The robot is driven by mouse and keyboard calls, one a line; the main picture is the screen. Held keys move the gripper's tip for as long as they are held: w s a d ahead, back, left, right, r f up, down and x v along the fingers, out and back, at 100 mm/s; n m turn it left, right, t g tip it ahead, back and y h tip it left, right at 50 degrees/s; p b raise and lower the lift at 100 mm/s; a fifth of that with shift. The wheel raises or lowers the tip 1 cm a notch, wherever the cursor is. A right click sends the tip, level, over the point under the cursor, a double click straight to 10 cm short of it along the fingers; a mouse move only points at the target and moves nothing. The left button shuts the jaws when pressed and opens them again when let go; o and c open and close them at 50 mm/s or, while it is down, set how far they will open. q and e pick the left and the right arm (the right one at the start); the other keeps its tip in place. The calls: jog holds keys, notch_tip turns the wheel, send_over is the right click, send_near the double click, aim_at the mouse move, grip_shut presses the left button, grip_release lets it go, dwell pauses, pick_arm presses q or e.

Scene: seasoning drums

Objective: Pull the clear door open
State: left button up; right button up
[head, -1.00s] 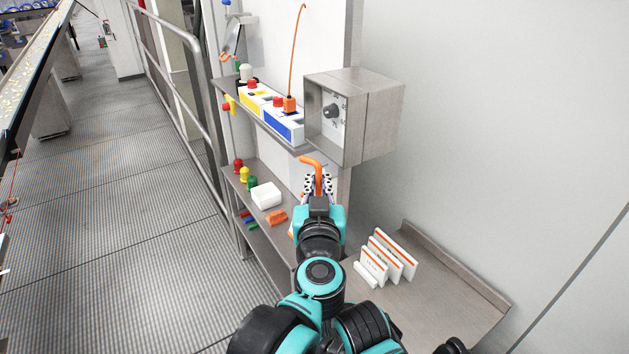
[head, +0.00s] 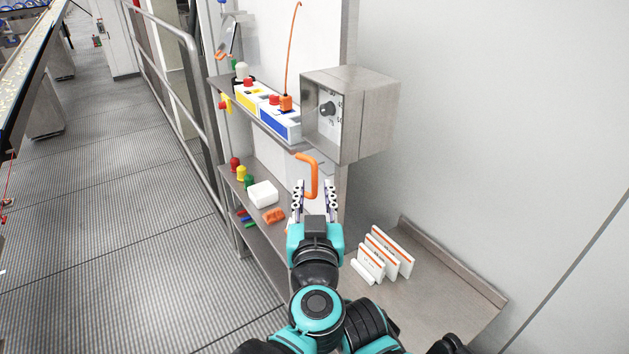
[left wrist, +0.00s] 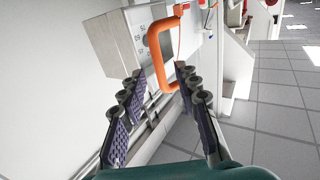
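An orange bent handle (head: 312,170) stands out below the grey dial box in the head view. It also shows large in the left wrist view (left wrist: 155,48). The clear door it seems to belong to is hard to make out, and its edges cannot be told. My left gripper (head: 314,190) is open, its two fingers spread on either side of the handle's lower end. In the left wrist view the gap between the fingertips (left wrist: 158,74) is empty apart from the handle's end, with no clear contact. My right gripper is not in view.
The dial box (head: 350,115) overhangs just above the handle. Shelves at left hold red, yellow and green knobs (head: 241,172), a white block (head: 262,194) and an orange piece (head: 273,215). White plates (head: 385,254) stand on the metal bench (head: 440,290) at right.

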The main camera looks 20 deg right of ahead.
pick_arm(q)
jog(key=v, duration=0.2)
jog(key=shift+s+a, duration=0.15)
jog(key=shift+s, duration=0.2)
jog(key=shift+a, duration=0.1)
jog(key=w+a+f+m+g+b, duration=0.1)
jog(key=a+f+b, duration=0.5)
jog(key=f, duration=0.4)
jog(key=w+a+f+g+h+b, duration=0.15)
jog(key=a+f+b, duration=0.25)
jog(key=f+b, duration=0.45)
jog(key=a+f+m+g+y+b, duration=0.1)
jog(key=a+f+b, duration=0.5)
jog(key=f, duration=0.4)
jog(key=s+a+f+n+g+y+b, duration=0.2)
jog(key=s+a+f+b, duration=0.1)
jog(key=a+f, duration=0.4)
jog(key=s+a+f+n+g+y+b, duration=0.2)
jog(key=s+a+f+y+b, duration=0.1)
jog(key=a+f, duration=0.5)
jog(key=s+a+f+n+g+y+b, duration=0.2)
jog(key=a+f, duration=0.5)
jog(key=f, duration=0.6)
jog(key=y+b, duration=0.1)
jog(key=b, duration=0.1)
jog(key=shift+s+a+n+b, duration=0.3)
jog(key=shift+s+n+b, duration=0.05)
jog(key=shift+s+n, duration=0.05)
